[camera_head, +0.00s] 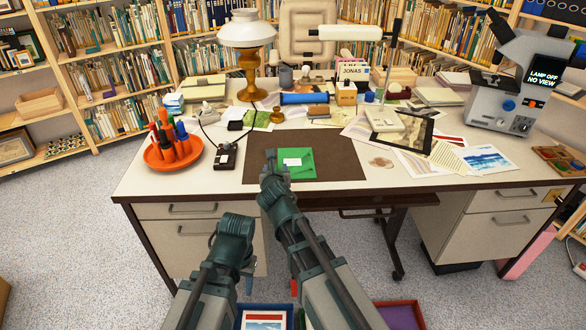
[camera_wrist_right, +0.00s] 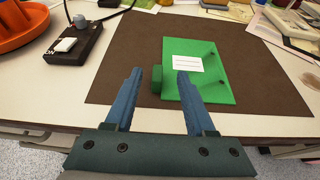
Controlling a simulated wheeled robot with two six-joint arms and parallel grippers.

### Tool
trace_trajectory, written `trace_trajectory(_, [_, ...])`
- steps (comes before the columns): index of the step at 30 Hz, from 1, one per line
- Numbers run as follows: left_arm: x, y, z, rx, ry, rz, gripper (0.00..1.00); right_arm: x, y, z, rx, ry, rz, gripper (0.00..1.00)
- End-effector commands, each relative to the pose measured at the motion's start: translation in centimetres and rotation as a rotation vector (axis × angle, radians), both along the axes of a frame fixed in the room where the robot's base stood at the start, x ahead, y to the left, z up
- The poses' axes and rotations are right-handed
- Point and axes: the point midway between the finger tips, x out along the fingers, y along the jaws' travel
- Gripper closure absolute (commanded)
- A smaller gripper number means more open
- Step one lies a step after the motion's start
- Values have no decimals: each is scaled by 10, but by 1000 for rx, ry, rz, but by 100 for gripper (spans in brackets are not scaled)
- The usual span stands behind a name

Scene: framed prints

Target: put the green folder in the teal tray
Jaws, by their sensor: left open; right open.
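The green folder (camera_head: 297,168) lies flat on the brown desk mat, with a white label on its face. It also shows in the right wrist view (camera_wrist_right: 205,80), with a small green block-like tab on its left edge. My right gripper (camera_head: 270,157) is open at the folder's left side. In the right wrist view its two blue fingers (camera_wrist_right: 155,85) are apart, with the tab between them. My left gripper (camera_head: 248,284) is open, low in front of the desk and mostly hidden by its own arm. A teal-green edge (camera_head: 303,318) shows at the bottom, perhaps the teal tray; my right arm covers most of it.
The brown mat (camera_head: 340,160) has bare room right of the folder. A switch box (camera_head: 226,156) and an orange holder (camera_head: 173,155) with markers stand to the left. Prints (camera_head: 486,158) lie to the right. A blue tray (camera_head: 242,320) and a red-purple tray (camera_head: 400,314) are below.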

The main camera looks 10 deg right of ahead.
Motion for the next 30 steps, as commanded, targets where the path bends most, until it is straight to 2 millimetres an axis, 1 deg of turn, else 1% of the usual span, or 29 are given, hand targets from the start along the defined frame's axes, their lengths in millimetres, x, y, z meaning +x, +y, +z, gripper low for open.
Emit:
trace_trajectory(1, [0,0,-1,0,0,0,50,3,0,-1,0,0,0,45])
trace_trajectory(5, [0,0,-1,0,0,0,50,3,0,-1,0,0,0,45])
trace_trajectory(8, [0,0,-7,0,0,0,50,7,0,-7,0,0,0,45])
trace_trajectory(14, [0,0,-28,0,0,0,50,29,0,-28,0,0,0,45])
trace_trajectory(15, [0,0,-28,0,0,0,50,35,0,-28,0,0,0,45])
trace_trajectory(18, [0,0,-31,0,0,0,50,45,-2,-31,0,0,0,45])
trace_trajectory(25, [0,0,-30,0,0,0,50,45,-3,-30,0,0,0,45])
trace_trajectory(26, [0,0,-30,0,0,0,50,45,-3,-30,0,0,0,49])
trace_trajectory(30, [0,0,-30,0,0,0,50,45,-3,-30,0,0,0,74])
